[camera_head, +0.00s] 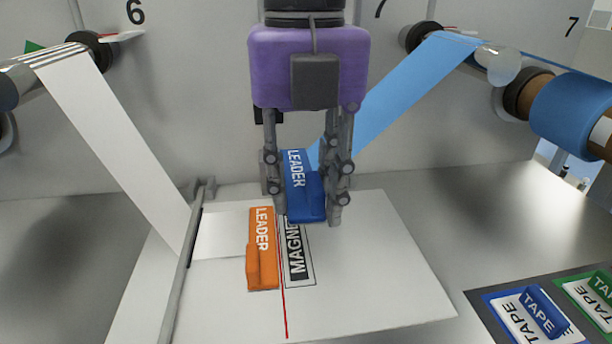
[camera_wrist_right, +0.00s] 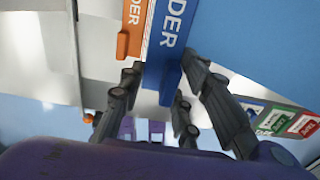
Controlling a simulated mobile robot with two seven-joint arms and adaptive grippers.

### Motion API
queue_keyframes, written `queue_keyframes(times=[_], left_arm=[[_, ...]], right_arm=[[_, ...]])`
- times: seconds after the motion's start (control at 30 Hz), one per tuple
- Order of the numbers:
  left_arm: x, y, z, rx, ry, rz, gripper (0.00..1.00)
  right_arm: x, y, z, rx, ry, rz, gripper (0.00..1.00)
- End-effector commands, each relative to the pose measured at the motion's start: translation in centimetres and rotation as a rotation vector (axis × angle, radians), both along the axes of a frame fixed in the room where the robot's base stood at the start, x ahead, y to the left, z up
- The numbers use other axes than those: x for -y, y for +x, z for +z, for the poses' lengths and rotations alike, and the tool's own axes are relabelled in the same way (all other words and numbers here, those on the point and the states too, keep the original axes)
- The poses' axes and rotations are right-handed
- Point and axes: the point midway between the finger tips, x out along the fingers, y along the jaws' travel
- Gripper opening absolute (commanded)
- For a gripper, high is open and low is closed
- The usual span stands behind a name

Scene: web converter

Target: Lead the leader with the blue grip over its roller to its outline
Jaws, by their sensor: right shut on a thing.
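My right gripper (camera_head: 306,212) is shut on the blue leader (camera_head: 303,192), a blue bar marked LEADER. The blue leader also shows between the fingers in the right wrist view (camera_wrist_right: 167,50). The blue web (camera_head: 395,95) runs from its roller (camera_head: 420,38) down behind the gripper towards the leader. A black-edged outline marked MAGNET (camera_head: 299,262) lies on the white plate, right of a red line. The leader covers the outline's far end in the head view; I cannot tell whether it touches the plate. My left gripper is not in view.
The orange leader (camera_head: 262,250) lies left of the red line, close beside the outline. A white web (camera_head: 110,135) comes down at the left to a grey bar (camera_head: 183,265). TAPE blocks (camera_head: 543,310) sit at the lower right. The white plate (camera_head: 390,270) is clear right of the outline.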

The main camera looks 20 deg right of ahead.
Motion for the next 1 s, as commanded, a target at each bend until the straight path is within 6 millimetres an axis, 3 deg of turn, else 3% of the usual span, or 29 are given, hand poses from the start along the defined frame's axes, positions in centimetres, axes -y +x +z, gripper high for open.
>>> queue_keyframes(times=[0.8,1.0], left_arm=[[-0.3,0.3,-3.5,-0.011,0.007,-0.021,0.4],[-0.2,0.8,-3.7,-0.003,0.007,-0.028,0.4]], right_arm=[[-0.8,0.2,-5.0,-0.001,0.0,0.001,0.02],[-0.8,0.2,-5.4,0.0,0.0,0.001,0.02]])
